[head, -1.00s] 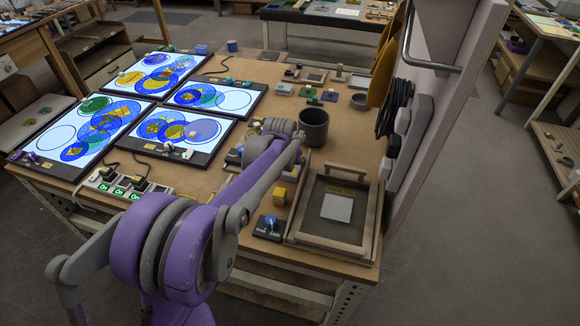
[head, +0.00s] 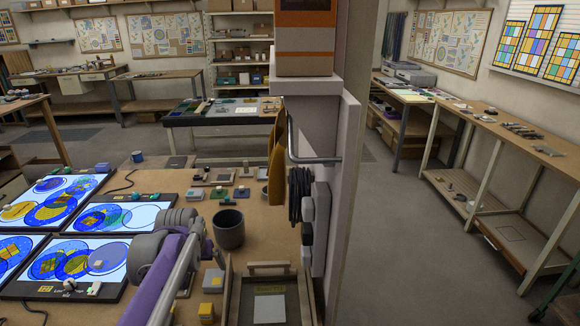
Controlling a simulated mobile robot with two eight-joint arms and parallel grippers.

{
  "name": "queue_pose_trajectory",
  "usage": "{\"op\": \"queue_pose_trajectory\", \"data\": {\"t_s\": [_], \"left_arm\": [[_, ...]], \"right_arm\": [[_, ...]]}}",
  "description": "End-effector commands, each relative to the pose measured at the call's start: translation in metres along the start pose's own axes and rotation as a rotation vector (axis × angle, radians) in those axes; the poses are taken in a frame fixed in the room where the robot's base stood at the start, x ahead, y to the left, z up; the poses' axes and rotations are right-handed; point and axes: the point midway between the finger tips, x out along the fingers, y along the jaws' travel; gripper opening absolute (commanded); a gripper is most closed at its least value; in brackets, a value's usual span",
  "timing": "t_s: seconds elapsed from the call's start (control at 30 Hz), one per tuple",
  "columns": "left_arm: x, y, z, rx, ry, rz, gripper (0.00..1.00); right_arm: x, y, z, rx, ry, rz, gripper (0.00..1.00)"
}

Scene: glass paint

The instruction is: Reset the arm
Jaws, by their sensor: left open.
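My left arm, purple and grey, rises from the bottom of the head view over the workbench. Its grey end, with the left gripper (head: 184,220), is above the bench just left of a dark grey cup (head: 228,229). The gripper is open, and I see nothing held in it. Its fingers are small and partly hidden by the arm's own links. My right gripper is not in view.
Lit panels with coloured glass circles (head: 126,217) cover the bench's left side. A wooden tray (head: 233,301) with a pale square (head: 270,308) is at front right. A tall grey post (head: 345,190) with coiled black cable (head: 299,195) borders the bench. Floor (head: 400,240) is clear right of it.

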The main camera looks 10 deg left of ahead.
Motion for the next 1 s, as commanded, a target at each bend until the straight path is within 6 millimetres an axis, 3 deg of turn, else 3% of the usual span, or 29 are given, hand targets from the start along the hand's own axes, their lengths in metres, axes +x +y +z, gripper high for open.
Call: {"op": "queue_pose_trajectory", "data": {"t_s": [0.17,0.4,0.6,0.8,1.0], "left_arm": [[-0.017,0.023,0.040,0.036,0.011,0.016,1.00],[-0.040,0.062,0.153,0.124,0.041,0.055,1.00],[-0.036,0.076,0.237,0.185,0.064,0.084,1.00],[-0.028,0.079,0.275,0.211,0.076,0.098,1.00],[-0.027,0.079,0.278,0.213,0.077,0.099,1.00]], "right_arm": [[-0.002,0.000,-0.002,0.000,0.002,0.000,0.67],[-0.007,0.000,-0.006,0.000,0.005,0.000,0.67],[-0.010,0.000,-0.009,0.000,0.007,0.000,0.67],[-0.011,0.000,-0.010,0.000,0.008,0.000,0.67],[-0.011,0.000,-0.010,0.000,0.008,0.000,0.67]]}}
